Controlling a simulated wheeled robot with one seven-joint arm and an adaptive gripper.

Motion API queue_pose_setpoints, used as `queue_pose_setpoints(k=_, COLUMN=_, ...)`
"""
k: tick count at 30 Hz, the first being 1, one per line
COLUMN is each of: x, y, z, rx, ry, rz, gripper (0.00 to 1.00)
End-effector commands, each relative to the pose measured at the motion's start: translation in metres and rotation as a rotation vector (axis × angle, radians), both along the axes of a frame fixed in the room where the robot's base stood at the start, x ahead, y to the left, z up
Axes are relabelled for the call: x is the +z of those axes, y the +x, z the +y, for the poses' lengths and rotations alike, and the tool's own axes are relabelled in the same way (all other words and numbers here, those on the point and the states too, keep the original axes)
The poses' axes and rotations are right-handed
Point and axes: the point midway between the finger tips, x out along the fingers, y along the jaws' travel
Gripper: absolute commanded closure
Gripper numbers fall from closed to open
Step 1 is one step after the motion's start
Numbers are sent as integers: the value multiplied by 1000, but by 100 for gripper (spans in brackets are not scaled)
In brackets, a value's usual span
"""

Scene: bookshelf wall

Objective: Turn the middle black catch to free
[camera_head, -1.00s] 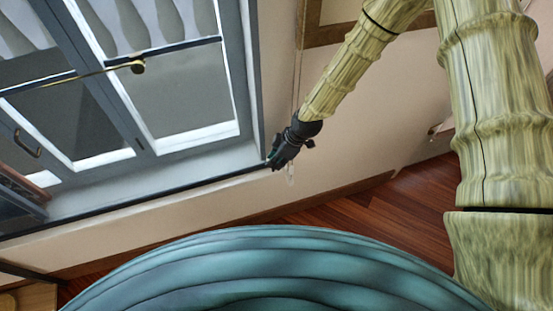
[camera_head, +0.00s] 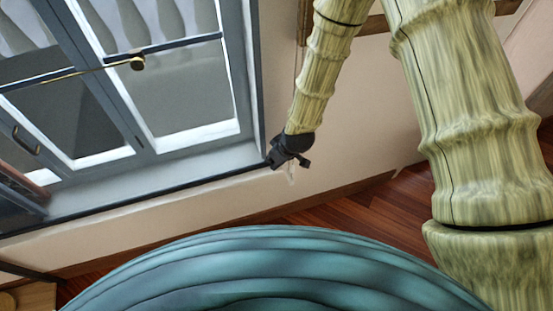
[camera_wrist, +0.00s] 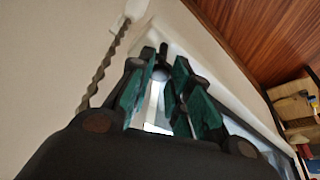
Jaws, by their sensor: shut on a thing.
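My gripper (camera_head: 274,158) is at the lower right corner of the grey window frame in the head view, against the pale wall. In the wrist view, its green-padded fingers (camera_wrist: 161,95) are closed in on a small dark rounded piece (camera_wrist: 160,73), which looks like the black catch. The fingers hide most of it, so I cannot tell which way it is turned. A dark twisted rod (camera_wrist: 98,78) with a white upper end stands beside the left finger against the wall. I cannot tell whether it belongs to the catch.
The grey window (camera_head: 190,147) with brass-knobbed bars fills the left of the head view. A wooden floor (camera_head: 340,217) lies below the pale wall (camera_head: 350,125). In the wrist view, a shelf with books (camera_wrist: 293,108) stands at the right edge.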

Motion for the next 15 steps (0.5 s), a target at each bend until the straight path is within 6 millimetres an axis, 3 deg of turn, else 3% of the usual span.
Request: queue_pose_setpoints(k=15, x=1, y=1, z=2, rx=-52, ry=3, rz=-5, gripper=100)
